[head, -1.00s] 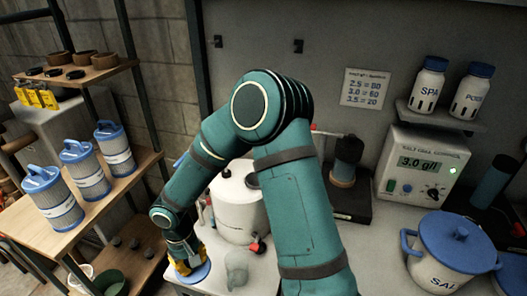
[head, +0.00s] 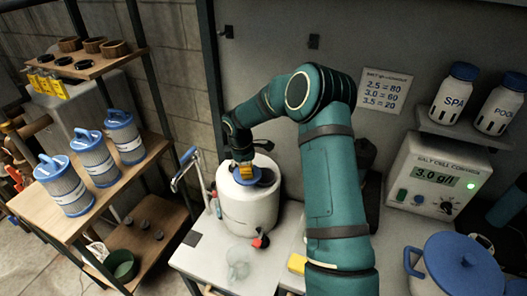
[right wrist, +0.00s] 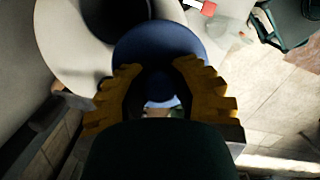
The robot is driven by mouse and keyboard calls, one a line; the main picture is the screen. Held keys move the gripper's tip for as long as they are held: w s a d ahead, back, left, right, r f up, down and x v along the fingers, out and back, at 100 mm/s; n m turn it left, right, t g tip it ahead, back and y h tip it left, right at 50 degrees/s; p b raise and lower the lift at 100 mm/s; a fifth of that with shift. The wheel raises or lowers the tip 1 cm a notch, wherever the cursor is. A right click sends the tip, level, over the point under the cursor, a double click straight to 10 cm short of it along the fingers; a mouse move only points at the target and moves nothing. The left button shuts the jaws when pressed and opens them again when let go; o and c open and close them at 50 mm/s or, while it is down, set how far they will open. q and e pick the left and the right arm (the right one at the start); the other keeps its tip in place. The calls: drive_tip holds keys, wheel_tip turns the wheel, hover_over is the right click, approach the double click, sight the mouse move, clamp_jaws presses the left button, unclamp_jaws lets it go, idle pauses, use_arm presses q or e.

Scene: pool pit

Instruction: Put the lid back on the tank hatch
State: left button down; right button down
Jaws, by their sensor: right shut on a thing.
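The white tank (head: 243,210) stands on the pale bench in the head view, and its curved top (right wrist: 62,45) fills the upper left of the right wrist view. The blue lid (head: 266,178) is held over the tank top. My right gripper (head: 246,172) is shut on it, with yellow fingers around its knob. In the right wrist view the lid (right wrist: 158,42) partly overlaps the dark round hatch opening (right wrist: 112,12), set off to one side of it. I cannot tell how high the lid is above the tank. My left gripper is not in view.
A clear beaker (head: 238,262) and a red-handled valve (head: 260,240) are in front of the tank. A bar with a blue end (head: 187,160) stands at its left. A salt bucket (head: 460,270) and control box (head: 432,175) are right. Blue-capped filters (head: 92,158) stand on the left shelf.

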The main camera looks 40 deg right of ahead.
drive_tip(key=d+r+n, duration=0.2)
drive_tip(key=d+n, duration=0.1)
drive_tip(key=d, duration=0.4)
drive_tip(key=shift+w+d+f+b, duration=0.1)
drive_tip(key=shift+f+b, duration=0.75)
drive_tip(key=shift+f, duration=0.8)
drive_tip(key=shift+w+d+f+b, duration=0.1)
drive_tip(key=shift+f+b, duration=0.7)
drive_tip(key=shift+f, duration=0.8)
drive_tip(key=shift+f, duration=0.3)
drive_tip(key=shift+c, duration=1)
unclamp_jaws()
